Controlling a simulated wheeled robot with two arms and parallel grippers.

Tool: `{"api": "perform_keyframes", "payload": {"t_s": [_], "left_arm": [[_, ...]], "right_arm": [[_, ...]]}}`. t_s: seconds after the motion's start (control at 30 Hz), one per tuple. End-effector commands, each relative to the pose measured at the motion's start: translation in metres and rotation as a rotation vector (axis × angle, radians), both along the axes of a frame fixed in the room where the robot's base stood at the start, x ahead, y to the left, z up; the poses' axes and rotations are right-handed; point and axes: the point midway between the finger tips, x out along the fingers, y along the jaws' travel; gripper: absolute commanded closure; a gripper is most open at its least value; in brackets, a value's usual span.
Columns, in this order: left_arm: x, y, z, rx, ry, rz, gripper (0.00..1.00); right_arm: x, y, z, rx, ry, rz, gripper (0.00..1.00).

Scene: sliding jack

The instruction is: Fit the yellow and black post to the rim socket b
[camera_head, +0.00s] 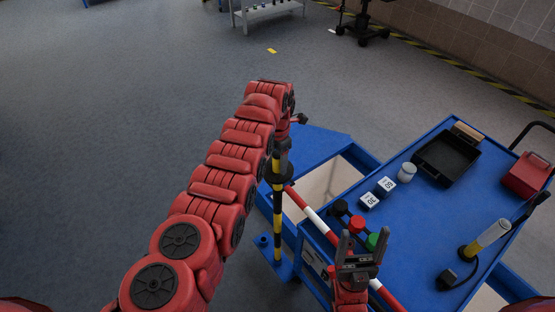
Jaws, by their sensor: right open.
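The yellow and black post (278,222) is upright just left of the blue frame. My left gripper (281,160) is above it and appears shut on its upper part; a black collar and my wrist hide the fingertips. The post's lower end comes down near a blue plate (282,268) at the frame's corner. I cannot tell whether it touches or sits in anything. A small round blue socket (262,241) shows left of the post; no label is readable. My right gripper (361,249) is open and empty, fingers up, in front of the blue worktop.
A red and white bar (309,214) slants past the post and behind my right gripper. The blue worktop (425,225) holds a black tray (446,156), white cubes (386,185), a red box (527,175) and a yellow-based cylinder (486,239). Floor at left is clear.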

Motion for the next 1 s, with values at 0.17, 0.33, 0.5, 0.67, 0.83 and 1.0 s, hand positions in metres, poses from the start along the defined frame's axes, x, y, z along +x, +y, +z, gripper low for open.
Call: {"api": "perform_keyframes", "payload": {"t_s": [0.17, 0.33, 0.5, 0.67, 0.83, 1.0], "left_arm": [[-0.0001, -0.0001, 0.0001, 0.000, 0.000, 0.000, 0.73], [-0.0001, -0.0001, 0.0001, 0.000, 0.000, 0.000, 1.00], [0.0000, 0.0000, 0.0003, 0.000, 0.000, 0.000, 1.00], [0.0001, 0.0000, 0.0004, 0.000, 0.000, 0.000, 1.00], [0.0001, 0.0000, 0.0005, 0.000, 0.000, 0.000, 1.00], [0.0001, 0.0000, 0.0005, 0.000, 0.000, 0.000, 1.00]], "right_arm": [[0.0000, 0.0000, 0.0000, 0.000, 0.000, 0.000, 0.25], [0.0000, 0.0000, 0.0000, 0.000, 0.000, 0.000, 0.25], [0.0000, 0.0000, 0.0000, 0.000, 0.000, 0.000, 0.25], [0.0000, 0.0000, 0.0000, 0.000, 0.000, 0.000, 0.25], [0.0000, 0.0000, 0.0000, 0.000, 0.000, 0.000, 0.25], [0.0000, 0.0000, 0.0000, 0.000, 0.000, 0.000, 0.25]]}}
